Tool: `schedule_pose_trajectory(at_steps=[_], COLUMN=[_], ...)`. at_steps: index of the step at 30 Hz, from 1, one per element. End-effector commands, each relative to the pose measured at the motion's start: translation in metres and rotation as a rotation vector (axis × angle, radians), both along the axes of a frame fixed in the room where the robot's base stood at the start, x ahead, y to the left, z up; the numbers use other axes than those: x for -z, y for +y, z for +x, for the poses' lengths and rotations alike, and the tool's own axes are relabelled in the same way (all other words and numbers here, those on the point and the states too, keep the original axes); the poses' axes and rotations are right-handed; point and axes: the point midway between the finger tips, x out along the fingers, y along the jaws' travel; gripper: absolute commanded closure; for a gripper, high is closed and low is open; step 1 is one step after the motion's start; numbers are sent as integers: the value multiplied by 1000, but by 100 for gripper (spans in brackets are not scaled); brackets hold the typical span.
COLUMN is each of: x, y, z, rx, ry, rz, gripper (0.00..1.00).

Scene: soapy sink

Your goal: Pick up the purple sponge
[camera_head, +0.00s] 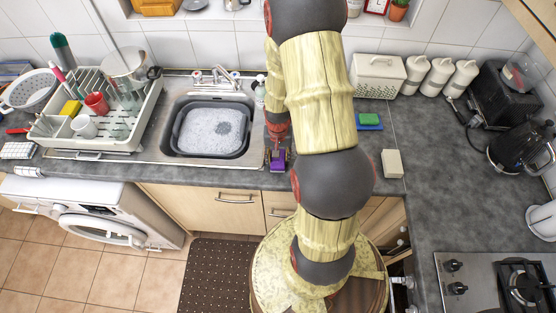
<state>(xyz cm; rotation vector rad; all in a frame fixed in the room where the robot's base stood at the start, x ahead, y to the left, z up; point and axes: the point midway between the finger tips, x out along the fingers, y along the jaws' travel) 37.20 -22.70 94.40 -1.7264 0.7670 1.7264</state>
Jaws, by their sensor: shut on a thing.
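The purple sponge (277,165) shows as a small purple block at the front part of the counter, just right of the sink. My gripper (277,155) points down onto it from above, with its fingers at the sponge's sides, and is shut on it. The sponge is at or very near the counter top; I cannot tell whether it is lifted. My arm comes down in front of the counter and hides the area right of the sponge.
The sink with a soapy basin (178,140) lies to the left, and a dish rack (60,150) beyond it. A green and blue sponge pair (369,121) and a cream block (392,164) lie to the right. The counter (440,200) farther right is clear up to the stove (490,285).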

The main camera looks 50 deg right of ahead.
Motion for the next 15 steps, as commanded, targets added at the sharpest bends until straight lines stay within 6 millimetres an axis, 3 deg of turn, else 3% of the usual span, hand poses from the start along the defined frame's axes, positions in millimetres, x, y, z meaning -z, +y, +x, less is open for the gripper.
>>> schedule_pose_trajectory(at_steps=[10,15], x=[-4,-21], y=[0,-1], z=[0,1], rx=[0,0], ry=[-1,-3], rz=[-1,-2], gripper=[72,72])
